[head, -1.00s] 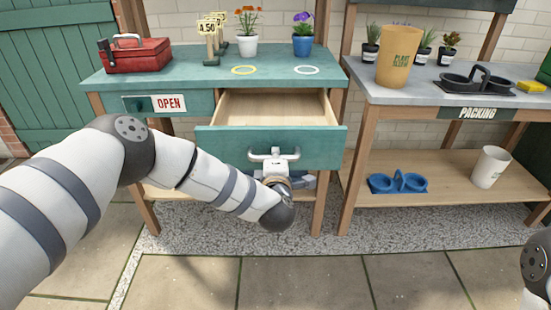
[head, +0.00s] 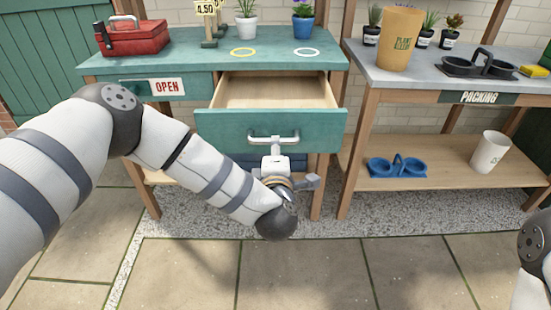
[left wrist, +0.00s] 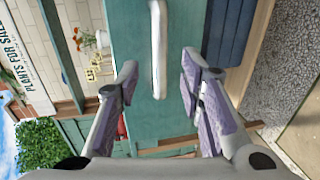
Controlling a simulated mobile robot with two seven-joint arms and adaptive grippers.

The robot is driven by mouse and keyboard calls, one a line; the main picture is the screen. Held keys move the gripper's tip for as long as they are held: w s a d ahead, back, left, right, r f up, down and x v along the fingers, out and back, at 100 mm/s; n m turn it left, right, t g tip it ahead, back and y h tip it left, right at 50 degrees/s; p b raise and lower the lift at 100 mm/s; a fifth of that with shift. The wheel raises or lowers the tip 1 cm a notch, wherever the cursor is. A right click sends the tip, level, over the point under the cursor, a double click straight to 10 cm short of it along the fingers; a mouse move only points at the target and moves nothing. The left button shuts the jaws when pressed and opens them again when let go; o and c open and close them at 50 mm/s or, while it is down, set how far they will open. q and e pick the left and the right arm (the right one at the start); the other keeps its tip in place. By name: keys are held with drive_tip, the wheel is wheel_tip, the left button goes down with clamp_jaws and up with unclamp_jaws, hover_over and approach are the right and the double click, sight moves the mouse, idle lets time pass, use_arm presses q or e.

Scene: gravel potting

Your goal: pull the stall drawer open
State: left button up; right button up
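The stall drawer (head: 220,131) is pulled out from under the green stall table, with its bare wooden inside visible. Its pale bar handle (head: 273,137) is on the green front. My left gripper (head: 276,158) is just in front of and below the handle. In the left wrist view, its two purple-padded fingers (left wrist: 159,78) are spread, one on each side of the handle (left wrist: 159,40), with clear gaps and nothing gripped. My right gripper is out of view; only part of my right arm shows at the right edge.
A red toolbox (head: 133,38), price signs and flower pots stand on the stall table (head: 190,59). To the right, the packing bench (head: 400,85) holds a tan pot and a black carrier. A blue carrier (head: 397,168) and white pot sit on its shelf. The paving in front is clear.

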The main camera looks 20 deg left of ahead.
use_arm(q)
drive_tip(key=v, duration=0.5)
drive_tip(key=shift+s+d+r, duration=0.1)
drive_tip(key=shift+s+d, duration=0.05)
drive_tip(key=shift+s, duration=0.15)
drive_tip(key=s+d+f+m+g+h+p, duration=0.25)
drive_tip(key=s+f+m+g+h, duration=0.4)
drive_tip(key=s+f+m, duration=0.75)
drive_tip(key=s+a+f+m+g, duration=0.1)
drive_tip(key=s+a+m+g, duration=0.1)
drive_tip(key=s, duration=0.8)
drive_tip(key=s+a+f+m+g+y, duration=0.1)
drive_tip(key=s+a+g, duration=0.4)
drive_tip(key=s, duration=0.6)
drive_tip(key=s+a+f+m+g+y, duration=0.1)
drive_tip(key=s+a+m+g, duration=0.2)
drive_tip(key=s, duration=0.8)
drive_tip(key=shift+s+a+m+g+p, duration=0.2)
drive_tip(key=shift+a+m+g+p, duration=0.15)
drive_tip(key=shift+a+g, duration=0.35)
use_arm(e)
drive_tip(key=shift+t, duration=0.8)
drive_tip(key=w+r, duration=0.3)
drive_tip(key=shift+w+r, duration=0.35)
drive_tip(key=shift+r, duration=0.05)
use_arm(q)
drive_tip(key=shift+w+a+f+t, duration=0.1)
drive_tip(key=shift+t, duration=0.15)
